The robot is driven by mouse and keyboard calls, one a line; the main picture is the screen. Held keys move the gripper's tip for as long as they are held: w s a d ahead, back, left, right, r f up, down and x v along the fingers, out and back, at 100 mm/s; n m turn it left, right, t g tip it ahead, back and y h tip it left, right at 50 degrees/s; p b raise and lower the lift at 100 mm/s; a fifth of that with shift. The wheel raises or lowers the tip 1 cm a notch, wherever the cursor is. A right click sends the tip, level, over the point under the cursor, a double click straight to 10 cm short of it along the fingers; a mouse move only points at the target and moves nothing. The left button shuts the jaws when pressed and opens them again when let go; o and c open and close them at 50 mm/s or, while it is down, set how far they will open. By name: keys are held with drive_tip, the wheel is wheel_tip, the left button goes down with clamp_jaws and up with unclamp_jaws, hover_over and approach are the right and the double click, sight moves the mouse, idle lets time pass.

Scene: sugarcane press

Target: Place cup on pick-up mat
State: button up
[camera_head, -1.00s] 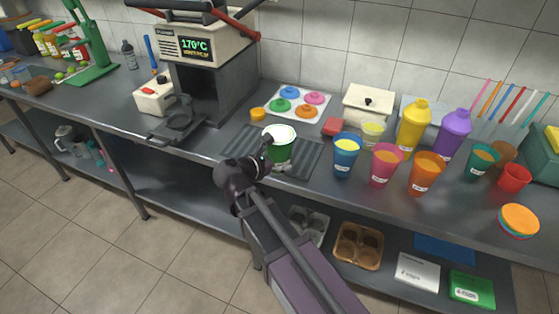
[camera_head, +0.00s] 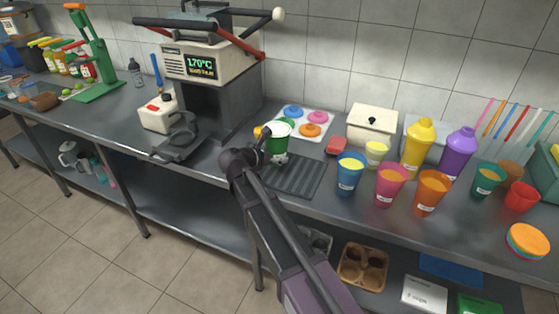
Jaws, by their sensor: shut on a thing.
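A green cup (camera_head: 275,143) with a white rim is upright over the back left edge of the dark ribbed mat (camera_head: 300,178). My gripper (camera_head: 266,151) is shut on the cup from its near left side. I cannot tell whether the cup's base touches the counter or mat or hangs a little above. The gripper and arm hide the mat's left part and some of the cup. The visible right part of the mat is bare.
A heat press (camera_head: 205,75) reading 170°C stands to the left.

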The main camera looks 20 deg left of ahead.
drive_tip(key=shift+w, duration=0.1)
idle(0.3)
drive_tip(key=shift+w+a, duration=0.4)
drive_tip(key=shift+w, duration=0.2)
drive_tip(key=shift+d+f+b, duration=0.1)
drive_tip(key=shift+f+b, duration=1.7)
drive_tip(key=shift+f, duration=0.15)
drive_tip(key=o, duration=1)
